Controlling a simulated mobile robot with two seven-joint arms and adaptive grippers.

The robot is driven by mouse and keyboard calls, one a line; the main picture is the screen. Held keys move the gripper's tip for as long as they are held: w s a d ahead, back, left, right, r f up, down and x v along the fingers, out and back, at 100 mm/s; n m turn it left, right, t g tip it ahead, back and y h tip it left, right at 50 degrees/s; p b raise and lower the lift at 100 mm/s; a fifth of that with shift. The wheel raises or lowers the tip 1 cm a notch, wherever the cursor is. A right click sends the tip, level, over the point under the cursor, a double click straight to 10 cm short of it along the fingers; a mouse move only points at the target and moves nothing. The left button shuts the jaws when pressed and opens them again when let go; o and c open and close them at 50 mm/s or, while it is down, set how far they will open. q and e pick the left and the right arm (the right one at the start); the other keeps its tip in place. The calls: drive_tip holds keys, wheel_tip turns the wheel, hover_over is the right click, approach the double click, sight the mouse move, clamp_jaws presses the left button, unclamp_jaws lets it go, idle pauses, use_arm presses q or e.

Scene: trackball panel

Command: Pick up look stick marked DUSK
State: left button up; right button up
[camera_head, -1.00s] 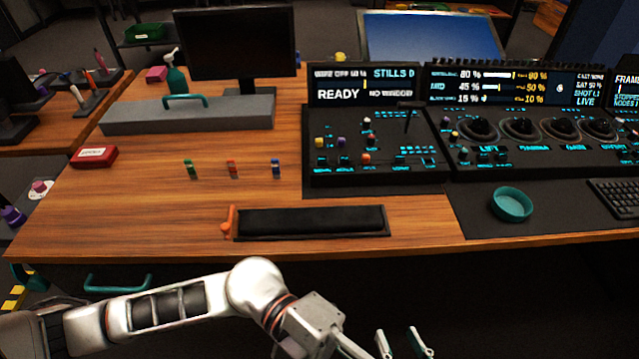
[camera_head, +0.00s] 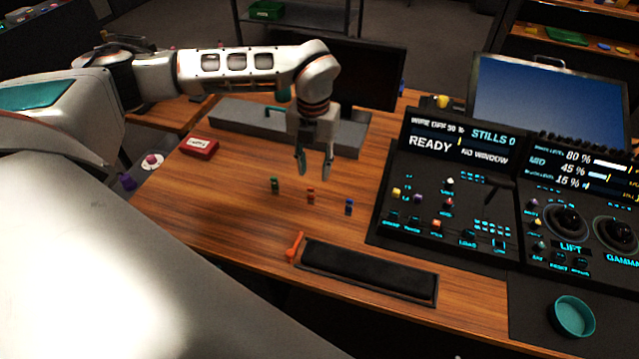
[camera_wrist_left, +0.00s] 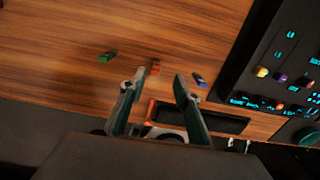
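Three small sticks stand in a row on the wooden desk: a green one (camera_head: 274,184), a red one (camera_head: 310,195) and a blue one (camera_head: 348,206). Their markings are too small to read, so I cannot tell which says DUSK. My left gripper (camera_head: 315,172) is open and empty, pointing down above the desk near the red stick. In the left wrist view the gripper's fingers (camera_wrist_left: 156,86) are apart. The red stick (camera_wrist_left: 154,68) shows between and beyond them, with the green stick (camera_wrist_left: 107,56) to the left and the blue stick (camera_wrist_left: 198,79) by the right finger. My right gripper is not seen.
A black padded tray (camera_head: 368,271) with an orange lever (camera_head: 295,246) lies at the desk's front. The control panel (camera_head: 440,205) stands to the right, a grey case (camera_head: 240,122) and monitor (camera_head: 375,75) behind. A red box (camera_head: 199,148) sits left, a teal dish (camera_head: 574,316) front right.

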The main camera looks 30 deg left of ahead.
sight(311, 188)
use_arm(q)
drive_tip(key=f, duration=0.4)
drive_tip(key=s+f, duration=0.1)
drive_tip(key=f, duration=0.2)
drive_tip(key=shift+s+a, duration=0.1)
drive_tip(key=shift+a, duration=0.15)
drive_tip(key=shift+f, duration=0.3)
drive_tip(key=c, duration=0.8)
